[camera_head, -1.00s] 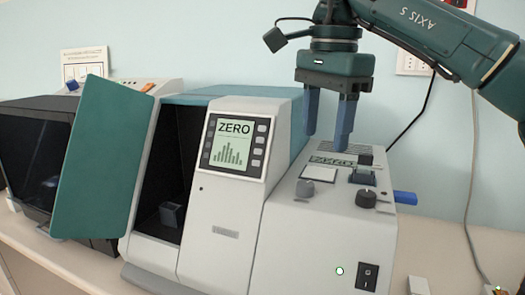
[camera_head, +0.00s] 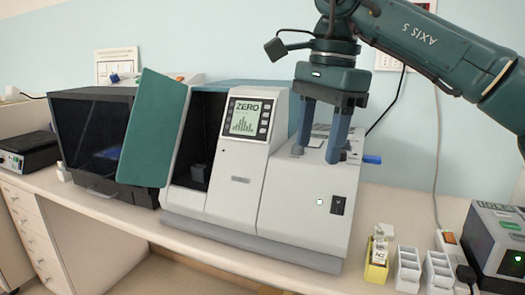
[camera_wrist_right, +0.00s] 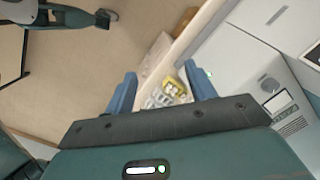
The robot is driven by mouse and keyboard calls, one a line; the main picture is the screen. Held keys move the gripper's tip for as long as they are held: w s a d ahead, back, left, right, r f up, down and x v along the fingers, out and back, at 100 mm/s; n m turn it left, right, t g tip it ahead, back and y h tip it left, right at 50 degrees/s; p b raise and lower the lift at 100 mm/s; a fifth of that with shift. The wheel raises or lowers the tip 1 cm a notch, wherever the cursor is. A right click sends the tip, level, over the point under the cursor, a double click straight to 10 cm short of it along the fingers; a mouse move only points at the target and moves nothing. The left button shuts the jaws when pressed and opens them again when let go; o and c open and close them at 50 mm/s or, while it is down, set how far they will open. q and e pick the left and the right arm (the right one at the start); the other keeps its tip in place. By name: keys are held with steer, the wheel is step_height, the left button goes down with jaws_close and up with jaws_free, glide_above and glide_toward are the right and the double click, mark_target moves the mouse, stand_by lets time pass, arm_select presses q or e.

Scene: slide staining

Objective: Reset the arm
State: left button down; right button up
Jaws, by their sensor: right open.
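My right gripper (camera_head: 322,132) is open and empty, with its two blue fingers pointing down. In the head view it shows in front of the right part of the white and teal instrument (camera_head: 236,180), whose screen (camera_head: 245,117) reads ZERO. In the right wrist view the open fingers (camera_wrist_right: 160,95) stand apart with nothing between the tips; the bench edge and small racks lie beyond them. My right arm (camera_head: 430,50) comes in from the upper right. My left gripper is not in view.
The instrument's teal door (camera_head: 153,130) stands open to the left. A black box-shaped device (camera_head: 95,140) is left of it. A yellow holder (camera_head: 376,272) with vials and white racks (camera_head: 408,270) stand on the bench at right, beside a dark device (camera_head: 492,240). Bare bench (camera_head: 110,212) runs along the front left.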

steer(key=a+f+g+y, duration=0.3)
steer(key=a+f+y, duration=0.1)
steer(key=a+f, duration=0.45)
steer(key=s+a+f+m+g+y, duration=0.5)
steer(key=a+m+y, duration=0.45)
steer(key=y, duration=0.45)
steer(key=w+d+f+m+t+h, duration=0.25)
steer(key=d+f+m+t, duration=0.45)
steer(key=m+t, duration=0.8)
steer(key=w+d+f+m+t+h, duration=0.1)
steer(key=d+f+m+t+h, duration=0.3)
steer(key=f+m+t, duration=1)
steer(key=s+d+f+m+g+h+p, duration=0.1)
steer(key=s+d+f+m+g+h, duration=0.8)
steer(key=s+d+f+m, duration=0.4)
step_height(320, 180, down, 4)
steer(key=s+m+g, duration=0.1)
steer(key=s+m, duration=0.2)
steer(key=m, duration=0.2)
steer(key=shift+g, duration=0.3)
